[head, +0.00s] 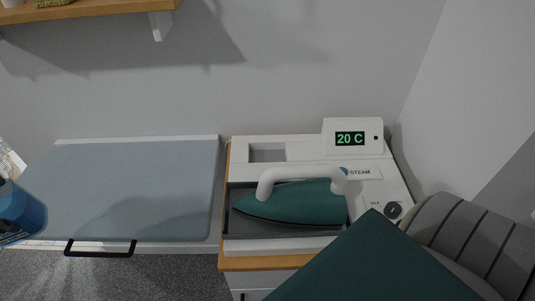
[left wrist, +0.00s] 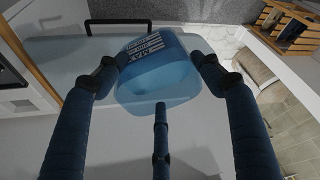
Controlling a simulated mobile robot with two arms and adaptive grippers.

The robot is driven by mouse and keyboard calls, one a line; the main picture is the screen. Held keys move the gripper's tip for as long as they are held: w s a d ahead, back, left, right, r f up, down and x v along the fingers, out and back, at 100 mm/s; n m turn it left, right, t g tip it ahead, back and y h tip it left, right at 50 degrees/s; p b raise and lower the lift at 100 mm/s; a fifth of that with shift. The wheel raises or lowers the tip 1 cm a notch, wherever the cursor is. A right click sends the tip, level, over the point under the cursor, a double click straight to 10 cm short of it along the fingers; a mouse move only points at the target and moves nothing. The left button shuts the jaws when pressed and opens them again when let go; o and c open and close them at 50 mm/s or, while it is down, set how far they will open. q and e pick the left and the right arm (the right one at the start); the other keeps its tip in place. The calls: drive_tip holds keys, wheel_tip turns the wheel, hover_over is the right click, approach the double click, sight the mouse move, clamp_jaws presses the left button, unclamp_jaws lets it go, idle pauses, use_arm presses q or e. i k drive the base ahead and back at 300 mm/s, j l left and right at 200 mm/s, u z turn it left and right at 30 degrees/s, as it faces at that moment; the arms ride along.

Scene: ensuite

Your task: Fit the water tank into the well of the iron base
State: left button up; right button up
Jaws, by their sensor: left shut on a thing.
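The iron base (head: 310,246) is a white station on a wood-topped cabinet in the head view. Its display reads 20 C. A rectangular well (head: 267,152) at its back left looks empty. A teal iron (head: 295,204) with a white handle rests on the base in front of the well. The translucent blue water tank (head: 22,212) is at the left edge of the head view, well left of the base. In the left wrist view, my left gripper (left wrist: 160,78) is shut on the tank (left wrist: 150,88), which bears white MAX markings. My right gripper is not in view.
A grey-blue ironing board (head: 135,185) with a black handle (head: 100,250) lies between tank and base. A wooden shelf (head: 80,14) with a bracket hangs above. A dark green surface (head: 370,265) covers the lower right; I cannot tell what it is.

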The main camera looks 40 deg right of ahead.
sight(251, 156)
drive_tip(key=l+z, duration=0.6)
drive_tip(key=z, duration=0.25)
